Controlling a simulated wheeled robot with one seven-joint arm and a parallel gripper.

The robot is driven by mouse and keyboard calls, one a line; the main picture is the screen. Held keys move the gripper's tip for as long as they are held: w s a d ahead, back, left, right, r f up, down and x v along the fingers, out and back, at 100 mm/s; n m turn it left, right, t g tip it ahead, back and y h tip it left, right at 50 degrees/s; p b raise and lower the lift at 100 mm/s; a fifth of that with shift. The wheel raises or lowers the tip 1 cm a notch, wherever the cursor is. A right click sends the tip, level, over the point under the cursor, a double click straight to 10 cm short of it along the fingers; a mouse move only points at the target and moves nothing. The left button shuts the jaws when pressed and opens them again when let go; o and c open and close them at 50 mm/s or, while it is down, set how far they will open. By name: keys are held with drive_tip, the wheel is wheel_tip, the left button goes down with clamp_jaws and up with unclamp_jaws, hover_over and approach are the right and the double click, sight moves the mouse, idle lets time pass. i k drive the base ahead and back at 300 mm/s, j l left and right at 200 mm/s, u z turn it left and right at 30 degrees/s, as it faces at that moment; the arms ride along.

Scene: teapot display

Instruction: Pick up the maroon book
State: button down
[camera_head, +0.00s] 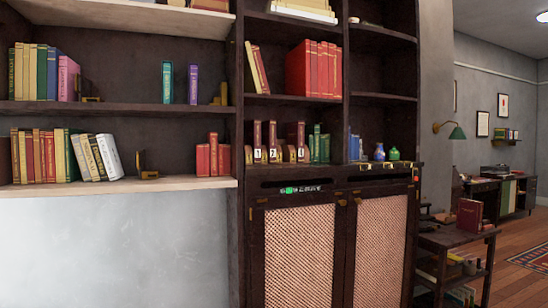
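A maroon book (469,216) stands upright on the small dark side table (455,238) at the lower right, with its front cover turned toward me. Several other red and maroon books (320,70) stand on the cabinet shelves, and a few of these dark red spines bear number labels. My gripper is not in view.
A tall dark cabinet with two lattice doors (300,255) stands left of the side table. Blue vase (379,152) and green vase (394,154) sit on its ledge. The side table's lower shelf holds more books. Wooden floor (515,285) is open at the right, with a patterned rug beyond.

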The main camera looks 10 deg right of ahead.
sight(470, 211)
drive_tip(key=l+u, duration=0.35)
drive_tip(key=l, duration=1.05)
drive_tip(key=i+z, duration=0.05)
